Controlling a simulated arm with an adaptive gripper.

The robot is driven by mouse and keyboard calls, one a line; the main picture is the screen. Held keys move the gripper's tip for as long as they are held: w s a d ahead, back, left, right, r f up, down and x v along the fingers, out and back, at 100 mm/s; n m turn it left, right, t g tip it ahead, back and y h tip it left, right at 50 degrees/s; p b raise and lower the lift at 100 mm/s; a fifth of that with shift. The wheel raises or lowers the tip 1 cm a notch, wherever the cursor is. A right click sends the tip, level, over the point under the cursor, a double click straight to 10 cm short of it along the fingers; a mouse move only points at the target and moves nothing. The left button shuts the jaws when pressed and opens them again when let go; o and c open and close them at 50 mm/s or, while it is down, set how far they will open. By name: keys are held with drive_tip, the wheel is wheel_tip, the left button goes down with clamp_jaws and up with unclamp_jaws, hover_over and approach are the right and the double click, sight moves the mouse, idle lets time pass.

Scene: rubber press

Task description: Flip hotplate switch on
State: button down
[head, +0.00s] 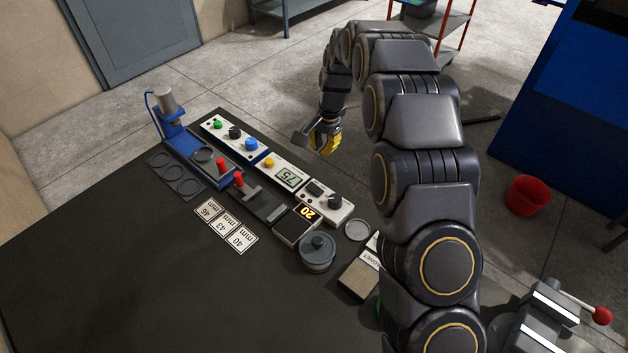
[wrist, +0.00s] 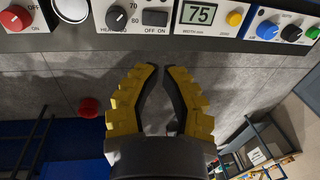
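The hotplate switch (wrist: 155,18) is a small black rocker above the words OFF ON on a white panel (wrist: 128,28). A black dial (wrist: 116,17) marked 70 and 80 sits left of it in the wrist view. In the head view the switch (head: 315,188) is near the dial (head: 335,201). I cannot tell which side of the switch is pressed. My gripper (wrist: 161,68) has yellow fingers with a narrow gap between the tips, and it is empty. The tips are below the switch in the picture, apart from the panel. My gripper (head: 325,143) is off the table's far edge in the head view.
A display panel reading 75 (wrist: 202,14) and a panel with a blue button (wrist: 267,30) adjoin the hotplate panel. A grey round pot (head: 317,252), a balance reading 20 (head: 297,226) and two red handles (head: 222,165) stand on the black table (head: 120,270).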

sight(313, 186)
drive_tip(key=f, duration=0.4)
drive_tip(key=w+a+f, duration=0.1)
drive_tip(key=f, duration=0.9)
drive_tip(key=shift+w+a, duration=0.25)
drive_tip(key=shift+a, duration=0.05)
